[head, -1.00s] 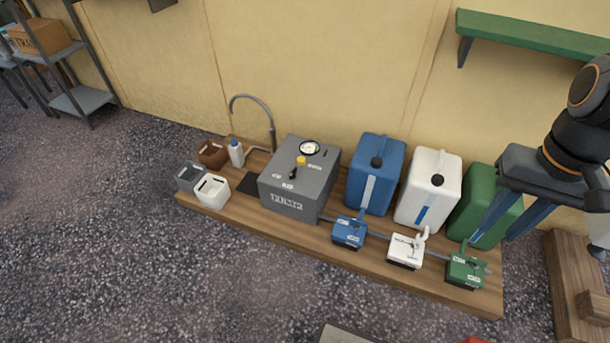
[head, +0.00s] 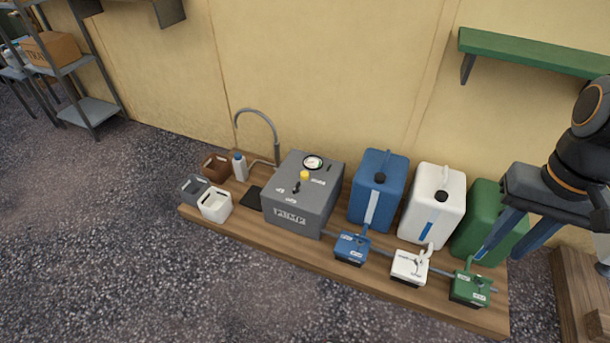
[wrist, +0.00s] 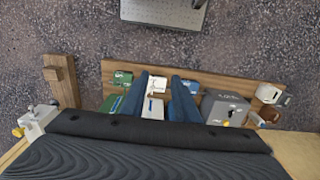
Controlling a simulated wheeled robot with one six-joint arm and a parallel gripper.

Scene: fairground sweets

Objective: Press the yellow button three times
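The yellow button (head: 304,175) is a small raised cap on top of the grey box labelled PUMP (head: 318,212). A round gauge (head: 313,162) and a small black lever (head: 296,187) are on the same top. The grey box also shows at the right of the wrist view (wrist: 213,109); the button is too small to make out clearly there. My gripper (head: 498,257) is at the right of the head view, in front of the green canister and well right of the button. Its two blue fingers stand apart with nothing between them, as the wrist view (wrist: 160,78) shows.
A wooden platform (head: 270,244) carries the box, blue (head: 384,182), white (head: 447,190) and green canisters (head: 486,207), and small blue, white and green valve boxes. A curved tap (head: 276,145) and small bins stand left. A green shelf (head: 535,50) hangs above right. Gravel in front is open.

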